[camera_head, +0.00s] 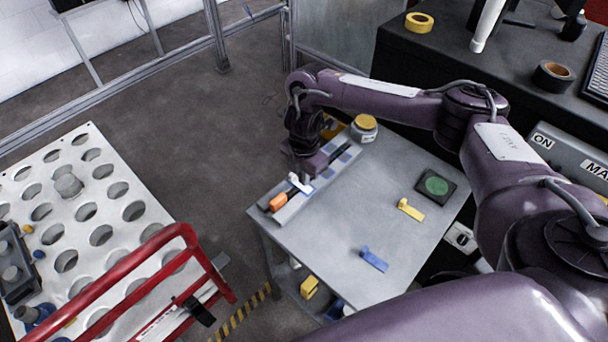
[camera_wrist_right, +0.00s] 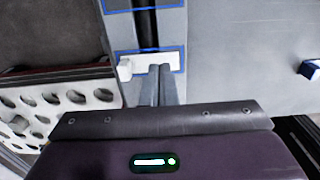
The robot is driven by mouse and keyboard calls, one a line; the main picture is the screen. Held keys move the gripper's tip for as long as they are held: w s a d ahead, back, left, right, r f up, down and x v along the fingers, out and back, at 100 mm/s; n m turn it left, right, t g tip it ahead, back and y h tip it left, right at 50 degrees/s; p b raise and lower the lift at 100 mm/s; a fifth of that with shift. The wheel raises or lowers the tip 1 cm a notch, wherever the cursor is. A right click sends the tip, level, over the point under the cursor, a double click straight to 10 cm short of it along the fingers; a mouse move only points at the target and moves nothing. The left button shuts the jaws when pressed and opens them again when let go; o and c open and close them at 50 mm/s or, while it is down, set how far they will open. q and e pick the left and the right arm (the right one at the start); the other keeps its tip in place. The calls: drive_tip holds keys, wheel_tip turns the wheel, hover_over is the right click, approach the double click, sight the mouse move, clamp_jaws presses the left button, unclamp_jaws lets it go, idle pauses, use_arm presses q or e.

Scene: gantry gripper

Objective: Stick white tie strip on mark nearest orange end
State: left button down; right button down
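The white tie strip (camera_head: 299,183) lies across the dark bar on the grey rail, close to the orange end (camera_head: 278,202). In the right wrist view the white strip (camera_wrist_right: 153,62) spans the black bar inside a blue-outlined mark (camera_wrist_right: 184,55). Another blue-outlined mark shows farther up the bar. My right gripper (camera_head: 303,177) is over the strip. Its two narrow fingers (camera_wrist_right: 163,72) are close together, with their tips at the strip, and look closed on it. My left gripper is out of view.
A yellow strip (camera_head: 411,209), a blue strip (camera_head: 374,259) and a black pad with a green disc (camera_head: 436,187) lie on the grey table (camera_head: 330,225). A yellow-lidded jar (camera_head: 364,128) stands at its back. A red-railed cart (camera_head: 150,245) is at left.

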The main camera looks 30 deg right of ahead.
drive_tip(key=shift+f, duration=0.2)
drive_tip(key=shift+f+b, duration=0.5)
drive_tip(key=shift+f, duration=0.15)
drive_tip(key=shift+r, duration=0.1)
wheel_tip(320, 180, up, 7)
drive_tip(key=p, duration=0.6)
drive_tip(key=shift+p, duration=0.35)
idle(0.4)
